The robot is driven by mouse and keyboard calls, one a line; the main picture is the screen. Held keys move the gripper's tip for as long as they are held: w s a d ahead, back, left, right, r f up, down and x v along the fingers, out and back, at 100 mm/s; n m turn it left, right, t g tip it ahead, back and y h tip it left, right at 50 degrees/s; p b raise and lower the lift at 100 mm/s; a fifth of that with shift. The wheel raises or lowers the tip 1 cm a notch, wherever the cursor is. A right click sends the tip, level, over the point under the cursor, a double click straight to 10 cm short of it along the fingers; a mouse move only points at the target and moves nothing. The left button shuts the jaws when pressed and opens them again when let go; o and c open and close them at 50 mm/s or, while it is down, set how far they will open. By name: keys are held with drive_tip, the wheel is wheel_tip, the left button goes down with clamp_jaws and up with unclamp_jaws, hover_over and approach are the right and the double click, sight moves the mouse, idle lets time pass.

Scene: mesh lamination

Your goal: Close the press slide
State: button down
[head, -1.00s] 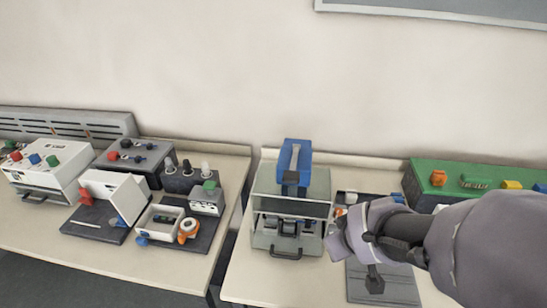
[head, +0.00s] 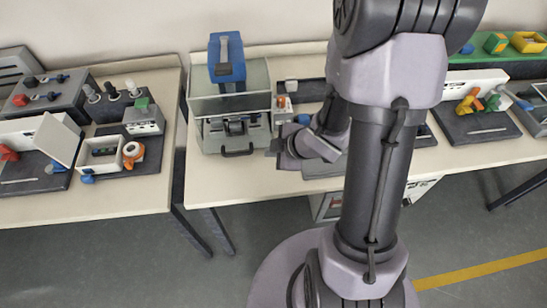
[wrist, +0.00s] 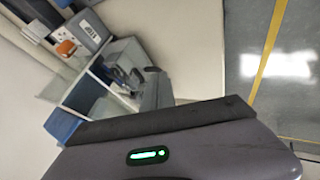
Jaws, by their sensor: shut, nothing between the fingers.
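The press (head: 258,104) is a grey-green box with a clear hood and a blue top with a grey lever. It stands near the back of the middle table. Its slide (head: 237,140), with a dark handle (head: 237,153) at the front, shows below the hood and seems to stick out toward the table's front. My gripper (head: 274,147) is just right of the slide's front; I cannot tell whether they touch. Its fingers are shut and empty. The wrist view shows the press (wrist: 120,52) tilted, with a dark finger (wrist: 156,92) close to the slide's side.
A small control box (head: 284,107) with an orange knob stands right of the press. The left table (head: 125,203) holds a white box with an open lid and other devices. My arm hides part of the middle table. Table front left of my arm is clear.

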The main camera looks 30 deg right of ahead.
drive_tip(key=b+x, duration=0.2)
drive_tip(key=x, duration=0.4)
drive_tip(key=shift+f, duration=0.25)
drive_tip(key=w, duration=0.3)
drive_tip(key=shift+w+d, duration=0.25)
drive_tip(key=shift+d, duration=0.15)
drive_tip(key=shift+w+d, duration=0.15)
drive_tip(key=shift+w, duration=0.25)
drive_tip(key=shift+r, duration=0.1)
